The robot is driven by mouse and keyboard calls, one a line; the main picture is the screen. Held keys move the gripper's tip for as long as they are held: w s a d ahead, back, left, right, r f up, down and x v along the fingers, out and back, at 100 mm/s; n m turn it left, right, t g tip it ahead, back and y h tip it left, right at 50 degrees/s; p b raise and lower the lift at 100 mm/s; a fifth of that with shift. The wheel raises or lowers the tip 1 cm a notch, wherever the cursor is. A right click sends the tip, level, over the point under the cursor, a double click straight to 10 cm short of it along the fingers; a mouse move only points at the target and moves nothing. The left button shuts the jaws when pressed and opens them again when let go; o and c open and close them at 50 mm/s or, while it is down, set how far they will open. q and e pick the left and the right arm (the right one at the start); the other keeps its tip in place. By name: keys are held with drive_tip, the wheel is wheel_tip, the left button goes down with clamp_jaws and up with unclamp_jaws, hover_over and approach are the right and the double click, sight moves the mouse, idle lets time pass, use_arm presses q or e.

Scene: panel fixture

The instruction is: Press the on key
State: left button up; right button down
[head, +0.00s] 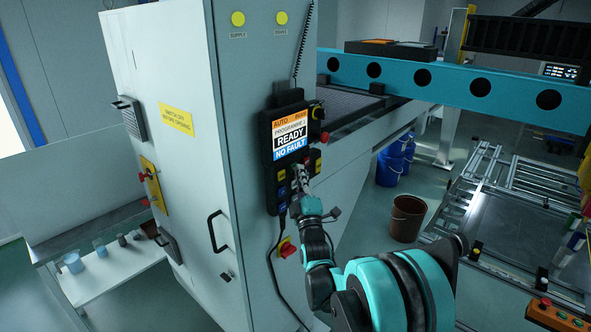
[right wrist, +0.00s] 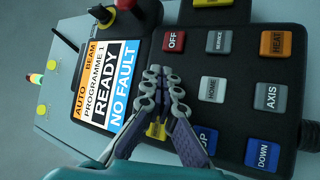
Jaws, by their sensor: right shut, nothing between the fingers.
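The black control panel (head: 271,190) hangs on the side of the pale cabinet; its screen (head: 292,135) reads READY and NO FAULT. My right gripper (head: 298,172) is shut and empty, its fingertips over the keys just below the screen. In the right wrist view the fingertips (right wrist: 160,73) lie beside the red OFF key (right wrist: 172,41) and left of the white HOME key (right wrist: 212,89). I see no key marked ON; the fingers cover part of the keypad. A yellow patch (right wrist: 155,130) shows between them, its marking hidden. I cannot tell whether they touch a key. My left gripper is out of view.
Near the fingers are the SERVICE (right wrist: 218,41), HEAT (right wrist: 276,43), AXIS (right wrist: 270,96) and DOWN (right wrist: 262,153) keys. A cabinet handle (head: 217,231) sticks out left of the panel. A teal beam (head: 447,82) and a brown bucket (head: 407,218) stand to the right.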

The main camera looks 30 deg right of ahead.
drive_tip(key=shift+s, duration=0.1)
drive_tip(key=shift+s+d, duration=0.3)
drive_tip(key=shift+s, duration=0.35)
drive_tip(key=shift+s+d, duration=0.3)
drive_tip(key=shift+s, duration=0.5)
drive_tip(key=shift+s+d, duration=0.35)
drive_tip(key=shift+s, duration=0.4)
drive_tip(key=shift+s+d, duration=0.3)
drive_tip(key=shift+s, duration=0.5)
drive_tip(key=s+a+f+m+g+y+b, duration=0.5)
drive_tip(key=s+a+f+m+g, duration=0.4)
drive_tip(key=s+a+f, duration=0.65)
drive_tip(key=s+a+f+m+g+y, duration=0.1)
drive_tip(key=s+a+f+g, duration=0.5)
drive_tip(key=s+f, duration=0.4)
drive_tip(key=shift+s+m+y+b, duration=0.35)
drive_tip(key=shift+s+m+y, duration=0.05)
drive_tip(key=shift+s, duration=0.1)
